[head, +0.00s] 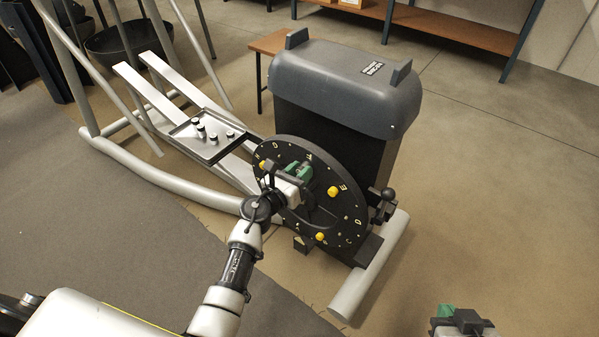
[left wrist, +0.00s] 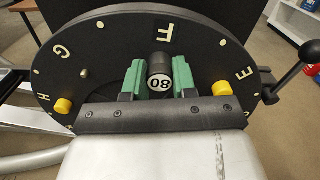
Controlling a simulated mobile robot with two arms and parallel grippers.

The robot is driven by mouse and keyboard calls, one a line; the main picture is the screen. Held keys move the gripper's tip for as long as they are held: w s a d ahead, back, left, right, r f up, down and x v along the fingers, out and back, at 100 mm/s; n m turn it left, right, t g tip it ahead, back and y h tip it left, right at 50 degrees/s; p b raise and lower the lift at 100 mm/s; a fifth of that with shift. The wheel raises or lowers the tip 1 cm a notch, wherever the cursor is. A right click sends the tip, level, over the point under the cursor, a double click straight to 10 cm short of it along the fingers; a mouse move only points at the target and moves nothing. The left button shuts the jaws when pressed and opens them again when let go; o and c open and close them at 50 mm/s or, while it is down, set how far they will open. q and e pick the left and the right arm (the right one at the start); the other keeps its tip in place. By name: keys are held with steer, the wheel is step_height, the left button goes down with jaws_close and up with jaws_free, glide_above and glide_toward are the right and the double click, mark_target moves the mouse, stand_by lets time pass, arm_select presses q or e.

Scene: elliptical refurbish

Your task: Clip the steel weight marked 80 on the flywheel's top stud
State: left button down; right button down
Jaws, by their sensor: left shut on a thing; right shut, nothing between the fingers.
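The flywheel (head: 322,216) is a dark upright disc with letters and yellow studs on its face. My left gripper (head: 300,170) is in front of its upper part. In the left wrist view, the green fingers (left wrist: 160,82) are shut on a dark cylindrical weight (left wrist: 159,68) with a round white label reading 80. The weight is just below the letter F (left wrist: 163,30) on the flywheel (left wrist: 115,38). It covers the face behind it, so I cannot tell whether it touches a stud. My right gripper (head: 460,318) is shut and empty at the bottom right.
A dark tray (head: 222,150) with several small weights sits on the rails behind the wheel. Yellow studs show beside E (head: 333,191) and low on the wheel (head: 320,236). A black-knobbed lever (head: 388,194) stands right of the wheel. A grey housing (head: 340,85) rises behind.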

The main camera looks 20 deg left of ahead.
arm_select(q)
steer(key=shift+r, duration=0.1)
arm_select(e)
steer(key=shift+s, duration=0.1)
stand_by(0.6)
arm_select(q)
steer(key=c, duration=1.1)
jaws_free()
steer(key=shift+c, duration=0.2)
steer(key=o, duration=0.3)
steer(key=shift+w, duration=0.15)
steer(key=shift+o, duration=0.2)
steer(key=p+v, duration=0.1)
steer(key=v, duration=0.9)
steer(key=shift+s, duration=0.4)
arm_select(e)
steer(key=s+f+g, duration=0.1)
steer(key=s+d+f+g, duration=0.1)
steer(key=s+g, duration=0.1)
steer(key=shift+s+d+h, duration=0.2)
steer(key=shift+s+h, duration=0.05)
steer(key=shift+h, duration=0.15)
arm_select(q)
steer(key=shift+a, duration=0.1)
